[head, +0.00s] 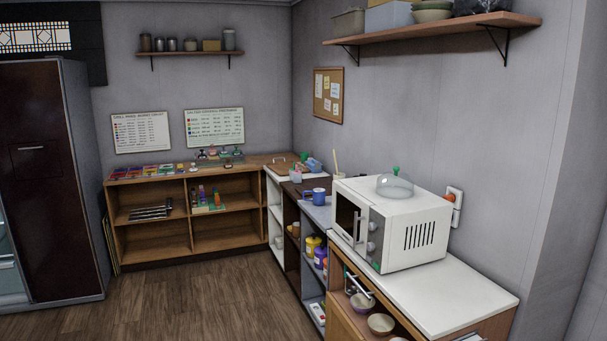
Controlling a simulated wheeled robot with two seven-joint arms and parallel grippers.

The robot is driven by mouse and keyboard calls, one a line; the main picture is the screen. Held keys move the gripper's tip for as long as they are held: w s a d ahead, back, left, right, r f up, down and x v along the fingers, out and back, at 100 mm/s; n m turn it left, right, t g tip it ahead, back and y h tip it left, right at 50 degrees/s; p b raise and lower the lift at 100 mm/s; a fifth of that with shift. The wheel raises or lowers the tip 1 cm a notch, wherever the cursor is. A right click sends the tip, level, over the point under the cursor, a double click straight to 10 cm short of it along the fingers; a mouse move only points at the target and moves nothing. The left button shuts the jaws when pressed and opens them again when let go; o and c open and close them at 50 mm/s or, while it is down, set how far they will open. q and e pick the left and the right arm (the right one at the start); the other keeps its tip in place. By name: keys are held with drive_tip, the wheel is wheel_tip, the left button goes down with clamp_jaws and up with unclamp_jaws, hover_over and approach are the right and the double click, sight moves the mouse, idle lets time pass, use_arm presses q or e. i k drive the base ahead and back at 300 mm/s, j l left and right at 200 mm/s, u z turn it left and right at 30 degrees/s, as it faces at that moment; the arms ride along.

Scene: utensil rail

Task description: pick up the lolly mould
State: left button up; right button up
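I cannot single out the lolly mould with certainty at this distance. A row of small coloured trays (149,171) lies on top of the wooden shelf unit at the back left. A small stand with knobbed pieces (219,154) is to the right of them. A green base with coloured upright pieces (208,203) sits inside the unit, on the right middle shelf. Small teal and red items (311,164) are in the far corner of the counter. Neither of my grippers is in view.
A white microwave (393,225) with a glass dome (395,186) on top stands on the white counter (459,291) at right. A blue mug (315,195) is behind it. The wooden floor (200,305) is clear. A dark fridge (45,180) stands at left.

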sight(295, 178)
drive_tip(key=i+j, duration=0.25)
drive_tip(key=i, duration=0.35)
drive_tip(key=i+j+z, duration=0.1)
drive_tip(key=i, duration=0.45)
drive_tip(key=i+j, duration=0.4)
drive_tip(key=i, duration=0.15)
drive_tip(key=i+j+z, duration=0.15)
drive_tip(key=i, duration=0.45)
drive_tip(key=i+j, duration=0.45)
drive_tip(key=i+j+z, duration=0.1)
drive_tip(key=i+j, duration=0.25)
drive_tip(key=i, duration=0.3)
drive_tip(key=i+j+z, duration=0.15)
drive_tip(key=z, duration=0.3)
drive_tip(key=i+j+z, duration=0.2)
drive_tip(key=z, duration=0.3)
drive_tip(key=i+j+z, duration=0.15)
drive_tip(key=j+z, duration=0.3)
drive_tip(key=l, duration=0.15)
